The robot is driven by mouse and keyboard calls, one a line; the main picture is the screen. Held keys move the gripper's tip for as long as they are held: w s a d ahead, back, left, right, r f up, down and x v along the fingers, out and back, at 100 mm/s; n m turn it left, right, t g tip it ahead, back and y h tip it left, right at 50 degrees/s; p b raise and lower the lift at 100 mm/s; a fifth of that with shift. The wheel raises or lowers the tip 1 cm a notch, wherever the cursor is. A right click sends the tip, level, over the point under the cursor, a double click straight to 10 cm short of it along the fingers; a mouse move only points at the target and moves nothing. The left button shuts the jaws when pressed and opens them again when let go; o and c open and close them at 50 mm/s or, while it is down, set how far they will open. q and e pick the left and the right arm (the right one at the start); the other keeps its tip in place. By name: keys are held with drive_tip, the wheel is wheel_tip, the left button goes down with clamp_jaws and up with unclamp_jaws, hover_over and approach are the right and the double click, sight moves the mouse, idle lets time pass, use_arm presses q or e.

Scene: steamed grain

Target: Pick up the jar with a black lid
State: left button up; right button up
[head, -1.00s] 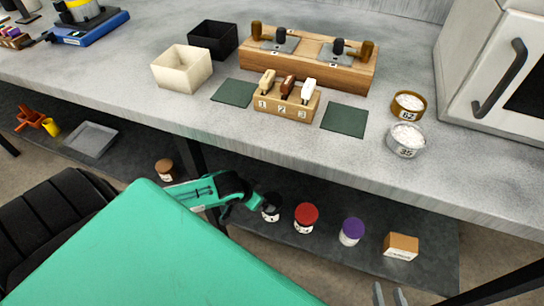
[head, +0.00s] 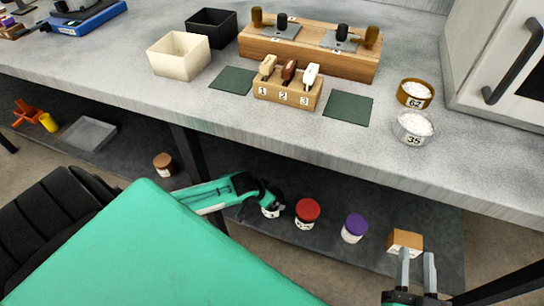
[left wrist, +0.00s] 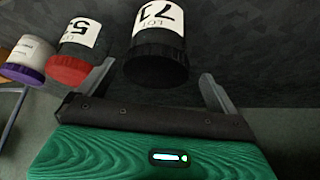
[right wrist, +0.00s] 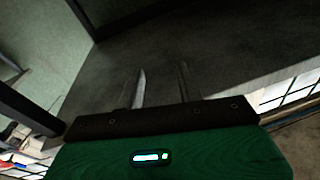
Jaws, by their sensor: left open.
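The jar with a black lid (head: 270,211) stands on the dark lower shelf, partly hidden by my left gripper (head: 274,198) in the head view. In the left wrist view, the jar (left wrist: 158,52) has a white label reading LOT 71. My left gripper (left wrist: 156,75) is open, with its fingertips on either side of the black lid and a gap on each side. My right gripper (head: 417,258) is open and empty at the lower right, near the cardboard box. The right wrist view shows nothing between its fingers (right wrist: 161,75).
A red-lidded jar (head: 306,213) stands close right of the black-lidded one, then a purple-lidded jar (head: 354,228) and a cardboard box (head: 405,241). A brown-lidded jar (head: 163,164) stands left beyond the table leg (head: 190,152). The grey worktop (head: 210,118) overhangs the shelf.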

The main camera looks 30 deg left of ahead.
use_arm(q)
drive_tip(key=b+x, duration=0.1)
drive_tip(key=x, duration=0.3)
drive_tip(key=shift+d+f+b, duration=0.1)
drive_tip(key=shift+d+b, duration=0.15)
drive_tip(key=shift+b, duration=0.15)
drive_tip(key=shift+w+f, duration=0.1)
drive_tip(key=shift+w, duration=0.05)
use_arm(e)
wheel_tip(320, 180, up, 9)
drive_tip(key=d+t, duration=0.2)
drive_tip(key=t, duration=0.3)
drive_tip(key=shift+d+t, duration=0.4)
use_arm(q)
drive_tip(key=c, duration=1.2)
